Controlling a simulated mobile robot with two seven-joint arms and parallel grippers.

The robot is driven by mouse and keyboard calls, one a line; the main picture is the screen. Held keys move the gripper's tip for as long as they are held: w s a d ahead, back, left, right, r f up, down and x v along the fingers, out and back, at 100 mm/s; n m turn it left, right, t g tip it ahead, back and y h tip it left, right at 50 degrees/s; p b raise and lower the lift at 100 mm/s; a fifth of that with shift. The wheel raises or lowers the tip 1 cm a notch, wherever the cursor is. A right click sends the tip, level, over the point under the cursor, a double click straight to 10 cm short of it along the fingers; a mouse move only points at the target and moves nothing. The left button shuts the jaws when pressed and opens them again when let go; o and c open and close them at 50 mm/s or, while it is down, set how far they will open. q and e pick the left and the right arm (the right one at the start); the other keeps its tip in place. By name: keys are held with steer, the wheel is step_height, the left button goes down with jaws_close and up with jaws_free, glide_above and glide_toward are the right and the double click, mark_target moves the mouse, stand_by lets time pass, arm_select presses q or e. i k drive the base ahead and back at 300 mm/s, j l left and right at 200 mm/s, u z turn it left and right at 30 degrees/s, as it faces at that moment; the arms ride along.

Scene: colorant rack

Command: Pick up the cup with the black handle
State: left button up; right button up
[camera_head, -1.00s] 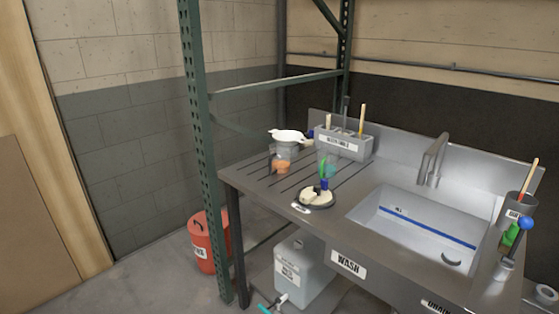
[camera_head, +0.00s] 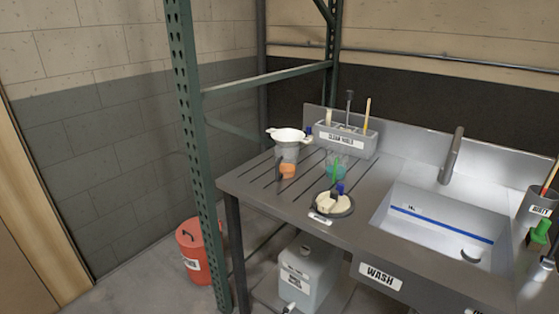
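On the ribbed drainboard at the left of the sink stands a grey cup (camera_head: 288,153) with a white funnel-like piece (camera_head: 288,135) on top. In front of it is a small orange item (camera_head: 288,168) with a dark part at its left; I cannot tell if that part is a cup's handle. A clear bluish cup (camera_head: 336,168) with a green item in it stands to the right. No black cup handle can be made out clearly. Neither of my grippers is in view.
A black round dish (camera_head: 347,208) with pale contents lies near the front edge. A grey tool holder (camera_head: 343,143) stands behind. The sink (camera_head: 440,225) is at the right. A green shelf post (camera_head: 188,150) rises at the left, with a red bucket (camera_head: 200,250) beside it.

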mark_target(285, 155)
steer(key=i+j+z, duration=0.1)
steer(key=j, duration=0.3)
steer(key=i+j+z, duration=0.1)
steer(key=i+j, duration=0.15)
steer(key=j, duration=0.2)
steer(key=i+j, duration=0.15)
steer(key=j, duration=0.25)
steer(key=i+j+z, duration=0.15)
steer(key=j, duration=0.3)
steer(key=i+j+z, duration=0.1)
steer(key=j, duration=0.35)
steer(key=i+j+z, duration=0.1)
steer(key=j, duration=0.35)
